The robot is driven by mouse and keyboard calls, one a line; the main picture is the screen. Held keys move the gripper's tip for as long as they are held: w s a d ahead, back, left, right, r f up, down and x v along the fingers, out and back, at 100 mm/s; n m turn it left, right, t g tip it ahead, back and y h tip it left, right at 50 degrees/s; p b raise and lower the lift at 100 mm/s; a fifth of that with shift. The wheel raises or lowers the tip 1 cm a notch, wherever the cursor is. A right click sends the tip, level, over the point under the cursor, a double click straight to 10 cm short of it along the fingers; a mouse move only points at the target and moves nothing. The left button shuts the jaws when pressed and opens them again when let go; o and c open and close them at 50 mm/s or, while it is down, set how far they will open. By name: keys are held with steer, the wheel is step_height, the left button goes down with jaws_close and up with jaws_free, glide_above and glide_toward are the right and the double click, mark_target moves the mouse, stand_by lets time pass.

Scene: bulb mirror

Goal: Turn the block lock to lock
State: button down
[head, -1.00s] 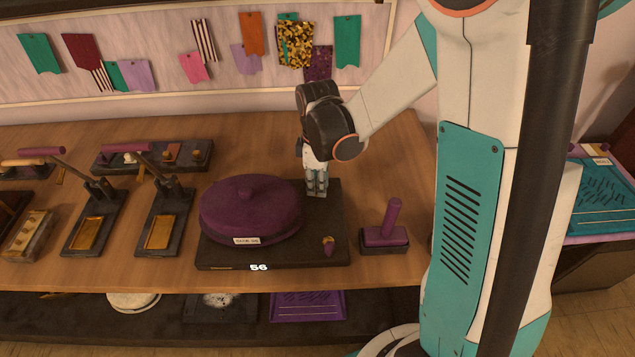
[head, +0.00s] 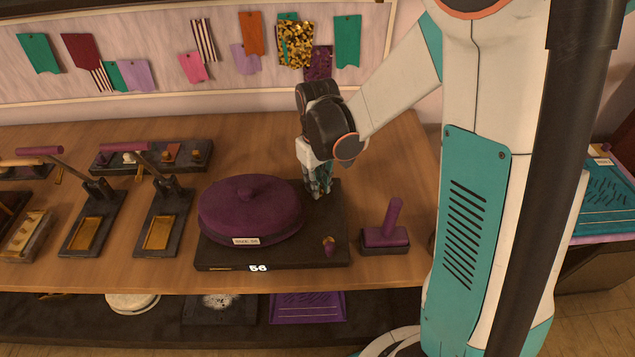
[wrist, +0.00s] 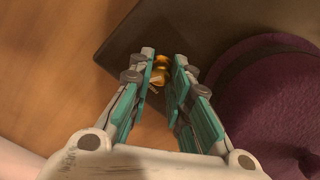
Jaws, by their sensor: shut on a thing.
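A dark flat base (head: 215,256) on the table carries a large round purple disc-shaped part (head: 250,212) with a knob on top. My gripper (head: 318,192) points down over the base's back right corner, beside the purple part. In the wrist view my gripper (wrist: 162,75) is shut on a small gold-coloured piece, which I take as the block lock (wrist: 161,62). The fingers hide most of this piece, so I cannot tell its turn angle. In the head view it is hidden by the gripper.
A small purple-and-gold knob (head: 328,246) stands at the base's front right. A purple-handled stamp (head: 388,232) sits to the right. Two lever presses (head: 160,232) (head: 84,235) stand left. A dark rack (head: 150,156) lies at the back. Bare table lies behind the base.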

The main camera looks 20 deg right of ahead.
steer(key=shift+m, duration=0.4)
steer(key=c, duration=1.4)
jaws_free()
steer(key=shift+c, duration=0.2)
steer(key=shift+r, duration=0.1)
step_height(320, 180, up, 12)
